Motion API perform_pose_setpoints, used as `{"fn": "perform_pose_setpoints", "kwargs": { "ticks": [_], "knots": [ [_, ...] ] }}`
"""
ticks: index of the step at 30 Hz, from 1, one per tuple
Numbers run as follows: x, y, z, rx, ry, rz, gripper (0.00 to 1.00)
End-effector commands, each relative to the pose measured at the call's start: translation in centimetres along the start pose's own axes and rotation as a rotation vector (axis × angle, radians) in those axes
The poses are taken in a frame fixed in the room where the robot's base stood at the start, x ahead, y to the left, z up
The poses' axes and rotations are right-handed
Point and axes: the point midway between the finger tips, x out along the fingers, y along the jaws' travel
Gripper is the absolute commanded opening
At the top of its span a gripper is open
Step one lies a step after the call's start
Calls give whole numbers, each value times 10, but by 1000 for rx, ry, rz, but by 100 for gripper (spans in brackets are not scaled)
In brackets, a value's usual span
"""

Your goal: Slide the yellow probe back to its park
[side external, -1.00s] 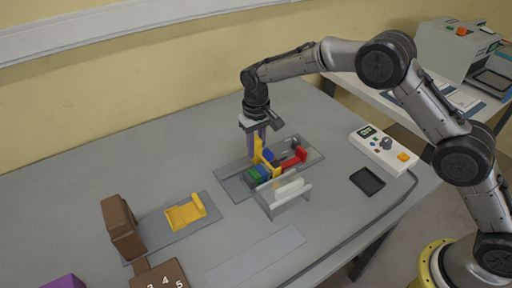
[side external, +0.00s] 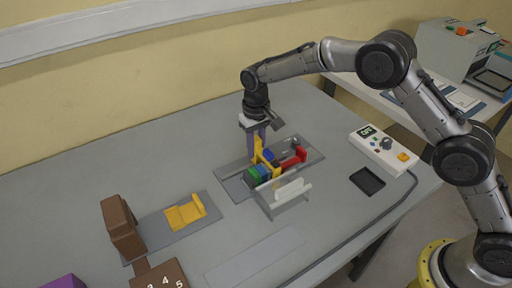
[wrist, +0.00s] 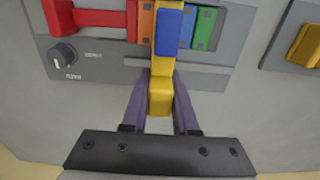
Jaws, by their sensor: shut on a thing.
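The yellow probe (wrist: 160,95) stands on the grey socket panel (side external: 232,184), and it also shows in the side view (side external: 258,150). My gripper (wrist: 160,112) is shut on the near yellow block of the probe, a purple-grey finger on each side. In the side view my gripper (side external: 257,143) points down at the panel's back edge. A blue block (wrist: 168,32) sits at the probe's far part. Orange (wrist: 146,22) and green (wrist: 204,28) blocks stand in a row beside it. A red piece (wrist: 100,14) lies at the row's other end. The park cannot be told apart for certain.
A clear cover (side external: 286,195) stands at the panel's front. A yellow cradle (side external: 186,213) on a grey plate and a brown block (side external: 122,228) are at the left. A white control box (side external: 384,148) and black tray (side external: 367,181) are at the right. A knob (wrist: 63,54) is on the panel.

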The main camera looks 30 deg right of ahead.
Motion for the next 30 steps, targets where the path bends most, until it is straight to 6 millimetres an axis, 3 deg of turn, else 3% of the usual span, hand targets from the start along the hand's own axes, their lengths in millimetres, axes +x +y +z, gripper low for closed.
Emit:
{"fn": "perform_pose_setpoints", "kwargs": {
  "ticks": [5, 8, 15, 18, 30],
  "knots": [
    [-1, -2, 0, 0, 2, -1, 0],
    [-1, -14, -1, -4, 2, -2, 0],
    [0, -74, -1, -6, 2, -2, 0],
    [0, -90, -1, -4, 1, -2, 0],
    [-1, -104, -1, -3, 4, -6, 0]
  ]
}}
